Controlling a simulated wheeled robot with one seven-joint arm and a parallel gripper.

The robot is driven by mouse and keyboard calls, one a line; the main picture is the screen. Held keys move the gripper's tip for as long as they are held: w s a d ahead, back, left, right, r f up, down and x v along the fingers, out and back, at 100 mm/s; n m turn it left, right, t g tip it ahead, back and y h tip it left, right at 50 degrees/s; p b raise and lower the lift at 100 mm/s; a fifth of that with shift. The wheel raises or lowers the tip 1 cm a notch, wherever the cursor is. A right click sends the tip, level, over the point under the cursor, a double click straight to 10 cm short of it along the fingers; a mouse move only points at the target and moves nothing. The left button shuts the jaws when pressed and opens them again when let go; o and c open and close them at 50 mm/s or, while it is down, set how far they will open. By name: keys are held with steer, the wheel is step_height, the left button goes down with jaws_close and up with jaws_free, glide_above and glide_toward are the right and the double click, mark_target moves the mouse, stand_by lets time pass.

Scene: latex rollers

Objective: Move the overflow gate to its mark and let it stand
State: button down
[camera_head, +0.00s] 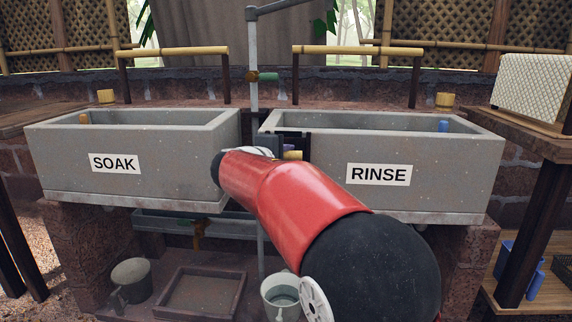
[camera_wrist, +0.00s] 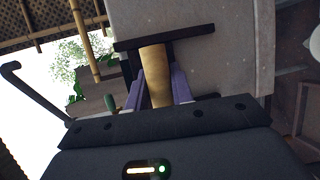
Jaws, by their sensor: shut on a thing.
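My gripper (camera_wrist: 155,84) has its two purple fingers shut on either side of a tan, rounded handle (camera_wrist: 155,72). The handle seems to belong to the overflow gate, and a dark bar (camera_wrist: 190,34) crosses at its far end; I cannot tell whether that bar is gate or frame. In the head view the tan handle (camera_head: 292,155) shows small beside purple fingers, between the two basins. Dark framing (camera_head: 293,134) stands there too. My red arm hides much of this spot. I cannot make out the mark.
The grey SOAK basin (camera_head: 60,150) is on the left and the RINSE basin (camera_head: 450,160) on the right. An upright pipe (camera_head: 253,60) rises behind the gap between them. Below are a bucket (camera_head: 131,277), a tray (camera_head: 203,292) and another bucket (camera_head: 278,287).

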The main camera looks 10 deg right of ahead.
steer(key=shift+r, duration=0.95)
steer(key=c, duration=1.2)
jaws_free()
steer(key=shift+s+a, duration=0.15)
steer(key=v, duration=0.7)
steer(key=shift+s, duration=0.2)
steer(key=shift+a, duration=0.1)
